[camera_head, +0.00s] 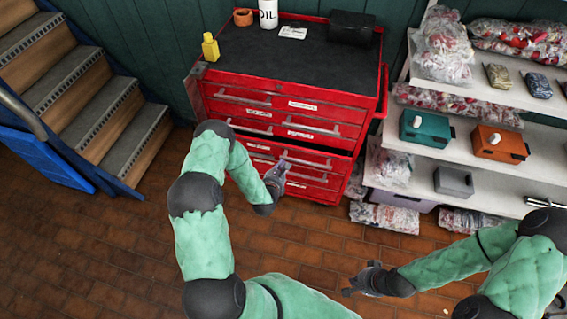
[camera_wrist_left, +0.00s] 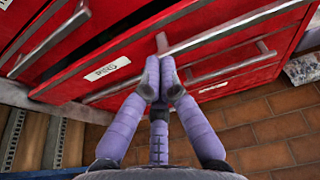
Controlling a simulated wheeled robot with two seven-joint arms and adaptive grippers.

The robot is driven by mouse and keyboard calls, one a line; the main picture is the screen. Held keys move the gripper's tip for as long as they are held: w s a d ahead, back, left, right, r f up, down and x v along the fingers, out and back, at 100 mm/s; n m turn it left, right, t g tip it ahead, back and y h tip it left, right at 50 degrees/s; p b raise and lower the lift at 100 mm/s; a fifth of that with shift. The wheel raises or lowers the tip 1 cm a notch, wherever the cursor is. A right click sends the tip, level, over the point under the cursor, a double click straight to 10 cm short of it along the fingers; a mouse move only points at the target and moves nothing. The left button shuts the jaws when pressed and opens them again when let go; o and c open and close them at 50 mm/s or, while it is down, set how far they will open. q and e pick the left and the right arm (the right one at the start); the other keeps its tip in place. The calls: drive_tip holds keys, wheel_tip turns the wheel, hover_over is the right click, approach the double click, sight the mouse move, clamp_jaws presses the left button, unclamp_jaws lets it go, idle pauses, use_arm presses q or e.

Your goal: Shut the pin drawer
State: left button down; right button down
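The pin drawer (camera_head: 312,156) is in the front of a red tool chest (camera_head: 225,112) in the head view. It stands out a little from the chest, with a dark gap above its front. Its front with a "PINS" label (camera_wrist_left: 107,68) and a grey bar handle (camera_wrist_left: 235,33) shows in the left wrist view. My left gripper (camera_head: 284,165) is at the drawer front. In the wrist view its fingertips (camera_wrist_left: 160,76) are together at the handle's left end; whether they touch it I cannot tell. My right gripper (camera_head: 357,279) is open and empty over the floor.
Other labelled drawers sit above and below. An oil container (camera_head: 268,14), yellow bottle (camera_head: 210,47) and black box (camera_head: 351,27) stand on the chest. Shelves (camera_head: 400,82) with bags and boxes are at right. Stairs (camera_head: 88,112) rise at left. Brick floor (camera_head: 110,255) in front is clear.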

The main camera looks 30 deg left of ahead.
sight(288, 147)
use_arm(q)
drive_tip(key=b+x, duration=0.2)
drive_tip(key=x, duration=0.6)
drive_tip(key=shift+w+f, duration=0.1)
drive_tip(key=shift+w, duration=0.05)
drive_tip(key=shift+b+x, duration=0.85)
drive_tip(key=shift+x, duration=0.1)
drive_tip(key=shift+w+r, duration=0.25)
drive_tip(key=shift+w, duration=0.2)
drive_tip(key=shift+r, duration=0.1)
drive_tip(key=shift+s, duration=0.1)
